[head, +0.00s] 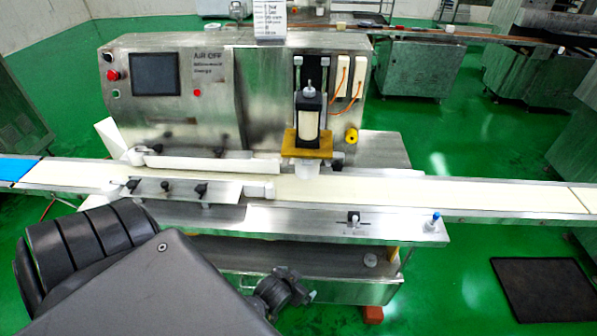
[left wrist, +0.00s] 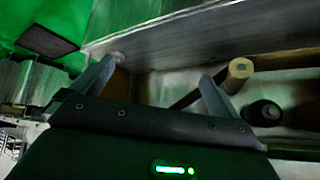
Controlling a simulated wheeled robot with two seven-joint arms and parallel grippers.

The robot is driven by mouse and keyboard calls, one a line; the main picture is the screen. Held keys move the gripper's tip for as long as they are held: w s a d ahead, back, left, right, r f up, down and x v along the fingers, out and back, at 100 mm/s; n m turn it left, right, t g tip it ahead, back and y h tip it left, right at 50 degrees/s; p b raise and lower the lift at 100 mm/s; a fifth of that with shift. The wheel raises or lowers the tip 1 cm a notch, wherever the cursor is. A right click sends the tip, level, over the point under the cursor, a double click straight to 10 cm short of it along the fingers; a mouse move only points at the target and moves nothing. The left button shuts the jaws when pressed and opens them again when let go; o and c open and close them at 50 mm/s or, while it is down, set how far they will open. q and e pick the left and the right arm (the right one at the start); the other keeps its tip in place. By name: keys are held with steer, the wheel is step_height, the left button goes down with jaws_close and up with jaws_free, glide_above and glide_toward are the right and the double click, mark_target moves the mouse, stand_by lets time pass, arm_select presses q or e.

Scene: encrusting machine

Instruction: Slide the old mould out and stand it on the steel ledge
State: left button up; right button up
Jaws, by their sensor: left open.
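A white, cup-like piece (head: 307,168) sits under the brass-coloured plate (head: 308,143) of the machine's head, just above the belt; it may be the old mould, but I cannot tell for sure. My left gripper (head: 301,297) is low in front of the machine, near the ledge and well away from the white piece. In the left wrist view its two fingers (left wrist: 157,76) are wide apart with nothing held between them. My right gripper is not in view.
The conveyor belt (head: 430,189) crosses the whole front. The left wrist view shows a cream cylinder (left wrist: 239,71) and a dark round knob (left wrist: 264,112) close to one finger. A dark mat (head: 548,290) lies at right.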

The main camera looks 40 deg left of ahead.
mark_target(307, 170)
arm_select(q)
steer(key=w+r+n+t+p, duration=0.1)
steer(key=w+r+t+p, duration=0.15)
steer(key=r, duration=1.35)
steer(key=w+a+r+t+y, duration=0.1)
steer(key=w+a, duration=0.1)
steer(key=w+a+r+n+t+y, duration=0.1)
steer(key=w+a, duration=0.1)
steer(key=w, duration=0.1)
steer(key=w+a+r+n+t, duration=0.1)
steer(key=w+a, duration=0.1)
steer(key=w, duration=0.1)
steer(key=shift+r+t+y+b, duration=0.2)
steer(key=shift+t+y+b, duration=0.05)
steer(key=shift+y+b, duration=0.15)
steer(key=w+a+r+t+y, duration=0.1)
steer(key=a, duration=0.1)
steer(key=w+a+r+n+t+y, duration=0.1)
steer(key=w+a+r, duration=0.1)
steer(key=w+a+r+n+t+y, duration=0.1)
steer(key=a+r, duration=0.1)
steer(key=shift+w+a+r+y, duration=0.1)
steer(key=shift+w+r+y, duration=0.1)
steer(key=shift+w+y, duration=0.15)
steer(key=p+x, duration=0.2)
steer(key=x, duration=0.8)
steer(key=shift+s, duration=0.1)
